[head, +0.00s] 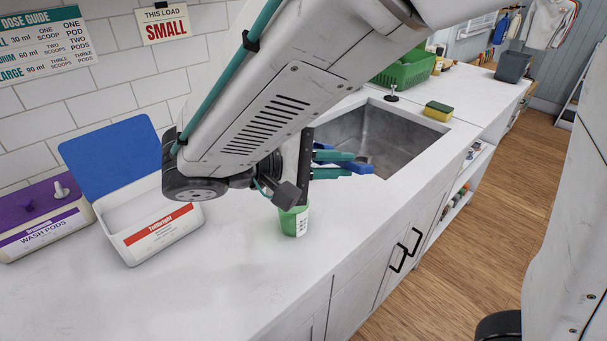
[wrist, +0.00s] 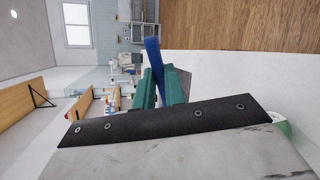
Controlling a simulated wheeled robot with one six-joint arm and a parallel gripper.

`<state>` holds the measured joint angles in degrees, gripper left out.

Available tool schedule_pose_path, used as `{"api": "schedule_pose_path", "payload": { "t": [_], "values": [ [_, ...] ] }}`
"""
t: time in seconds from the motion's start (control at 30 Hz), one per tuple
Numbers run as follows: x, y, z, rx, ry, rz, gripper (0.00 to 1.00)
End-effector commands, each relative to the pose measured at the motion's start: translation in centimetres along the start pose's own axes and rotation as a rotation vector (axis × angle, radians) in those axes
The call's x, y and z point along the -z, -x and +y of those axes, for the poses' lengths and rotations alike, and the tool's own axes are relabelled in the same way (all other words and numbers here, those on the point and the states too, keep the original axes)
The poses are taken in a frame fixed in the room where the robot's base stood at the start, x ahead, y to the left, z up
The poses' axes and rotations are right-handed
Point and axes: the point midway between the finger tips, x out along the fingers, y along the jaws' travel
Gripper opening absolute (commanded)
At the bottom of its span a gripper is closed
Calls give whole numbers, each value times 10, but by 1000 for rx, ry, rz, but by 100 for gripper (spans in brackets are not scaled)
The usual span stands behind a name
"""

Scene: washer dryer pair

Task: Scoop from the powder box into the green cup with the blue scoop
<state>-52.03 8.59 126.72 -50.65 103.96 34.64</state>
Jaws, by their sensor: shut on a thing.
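The powder box (head: 160,236) is white with a red label, and its blue lid (head: 110,160) stands open at the back. White powder shows inside. The green cup (head: 293,222) stands upright on the counter, right of the box; my arm's end hides part of its top. My gripper (head: 350,163) has teal fingers, above and right of the cup, pointing toward the sink. It is shut on the blue scoop (head: 330,156). In the wrist view the blue scoop (wrist: 153,52) sticks out past the teal fingers (wrist: 161,88). I cannot tell what the scoop holds.
A wash pods box (head: 45,225) with a purple lid stands left of the powder box. A sink (head: 390,135) lies behind my gripper, with a sponge (head: 438,110) and a green basket (head: 408,72) beyond. A wall sign (head: 164,25) reads "SMALL". The front counter is clear.

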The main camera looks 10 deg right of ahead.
Motion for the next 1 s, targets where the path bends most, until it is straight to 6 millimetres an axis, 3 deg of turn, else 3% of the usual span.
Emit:
{"api": "schedule_pose_path", "payload": {
  "t": [0.03, 0.1, 0.27, 0.43, 0.7, 1.0],
  "values": [
    [-2, 19, -4, 13, 6, 35, 0],
    [-5, 37, -10, 30, 15, 66, 0],
    [-10, 57, -15, 65, 26, 99, 0],
    [-10, 57, -10, 235, 28, 100, 0],
    [-9, 49, 4, 714, 45, 87, 0],
    [-7, 39, 9, 1123, 63, 75, 0]
  ]
}}
